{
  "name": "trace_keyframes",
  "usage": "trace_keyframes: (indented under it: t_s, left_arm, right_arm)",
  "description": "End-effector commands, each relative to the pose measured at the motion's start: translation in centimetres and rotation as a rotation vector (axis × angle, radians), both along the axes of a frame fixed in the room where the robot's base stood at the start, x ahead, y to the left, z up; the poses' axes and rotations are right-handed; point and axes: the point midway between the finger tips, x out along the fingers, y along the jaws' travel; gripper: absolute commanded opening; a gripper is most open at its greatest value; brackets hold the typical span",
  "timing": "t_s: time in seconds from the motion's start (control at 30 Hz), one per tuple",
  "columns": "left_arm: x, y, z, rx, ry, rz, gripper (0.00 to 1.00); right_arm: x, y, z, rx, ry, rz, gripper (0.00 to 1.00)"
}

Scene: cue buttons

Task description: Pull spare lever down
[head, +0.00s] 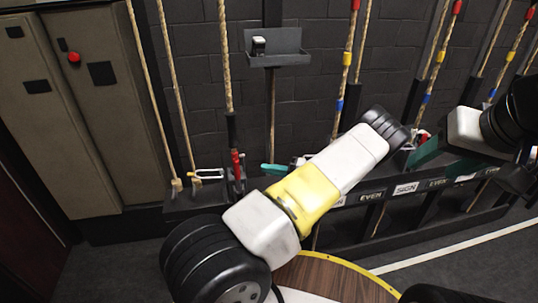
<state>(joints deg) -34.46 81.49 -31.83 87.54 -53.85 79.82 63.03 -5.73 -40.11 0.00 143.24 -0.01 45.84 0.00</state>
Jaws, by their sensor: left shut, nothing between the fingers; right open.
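A rail of rope locks runs along the wall, with a red lever handle (237,165) standing upright at its left part. A teal handle (272,168) lies near level beside it, partly behind my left arm. A yellow-green handle (205,174) sticks out at the left end. A red and white handle (421,137) shows past my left wrist. I cannot read a spare label; my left forearm covers the middle of the rail. My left gripper's fingers are hidden behind that arm. My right gripper (517,181) is dark, open and partly cut off at the right edge.
Ropes (224,60) hang in front of the dark brick wall. A small shelf (277,58) stands above the rail. Beige cabinets (55,120) are at left. A round wooden top (325,280) lies below my arm.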

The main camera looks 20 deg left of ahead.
Motion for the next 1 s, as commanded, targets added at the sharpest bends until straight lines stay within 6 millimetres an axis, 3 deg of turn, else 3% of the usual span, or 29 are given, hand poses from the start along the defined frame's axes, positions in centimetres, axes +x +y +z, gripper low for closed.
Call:
trace_keyframes:
  t_s: [0.5, 1.0]
  left_arm:
    - [-0.5, 8.3, 0.0, -0.001, 0.0, 0.004, 0.0]
    - [-0.6, 9.3, 0.0, -0.001, 0.0, 0.001, 0.0]
  right_arm:
    - [0.0, 0.0, 0.0, 0.0, 0.0, 0.0, 0.54]
    - [0.0, 0.0, 0.0, 0.0, 0.0, 0.0, 0.54]
